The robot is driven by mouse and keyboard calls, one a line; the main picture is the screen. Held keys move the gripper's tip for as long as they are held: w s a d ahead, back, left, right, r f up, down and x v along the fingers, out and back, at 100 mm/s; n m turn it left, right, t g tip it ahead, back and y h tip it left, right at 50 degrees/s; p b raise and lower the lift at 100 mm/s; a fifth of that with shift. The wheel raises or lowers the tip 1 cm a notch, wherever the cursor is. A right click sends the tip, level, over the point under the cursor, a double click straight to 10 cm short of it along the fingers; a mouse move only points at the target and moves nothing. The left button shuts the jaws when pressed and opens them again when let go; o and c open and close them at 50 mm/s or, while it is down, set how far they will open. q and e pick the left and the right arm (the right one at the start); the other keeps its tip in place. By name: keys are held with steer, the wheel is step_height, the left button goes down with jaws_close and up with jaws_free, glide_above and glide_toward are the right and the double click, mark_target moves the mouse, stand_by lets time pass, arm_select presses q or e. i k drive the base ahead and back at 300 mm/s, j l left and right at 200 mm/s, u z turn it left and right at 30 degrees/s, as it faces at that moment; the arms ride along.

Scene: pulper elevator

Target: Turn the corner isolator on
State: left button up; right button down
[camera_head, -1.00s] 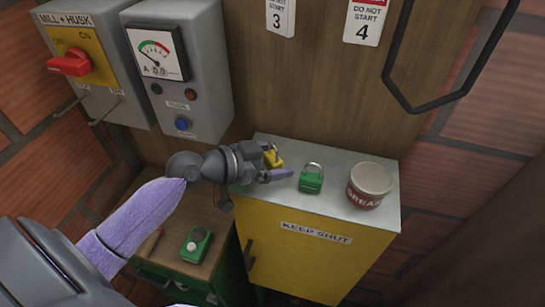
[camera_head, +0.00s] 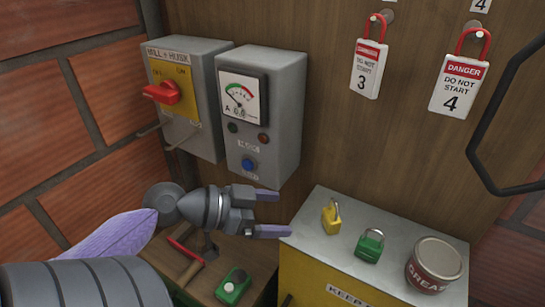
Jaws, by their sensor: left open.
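The isolator (camera_head: 190,62) is a grey box labelled MILL + HUSK on the wall at the left, near the brick corner. Its red handle (camera_head: 163,93) sits on a yellow plate with OFF and ON marks and lies about level, its end to the left. My left gripper (camera_head: 284,214) is open and empty, below the isolator and to its right, left of the cabinet top. A yellow padlock (camera_head: 331,219) and a green padlock (camera_head: 369,247) stand on the cabinet top, apart from my gripper. My right gripper is out of view.
A grey meter box (camera_head: 285,110) with lamps and a blue button hangs right of the isolator. A grease tin (camera_head: 433,264) stands on the cabinet (camera_head: 330,200).

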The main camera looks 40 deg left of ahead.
mark_target(168, 93)
steer(key=u, duration=2.2)
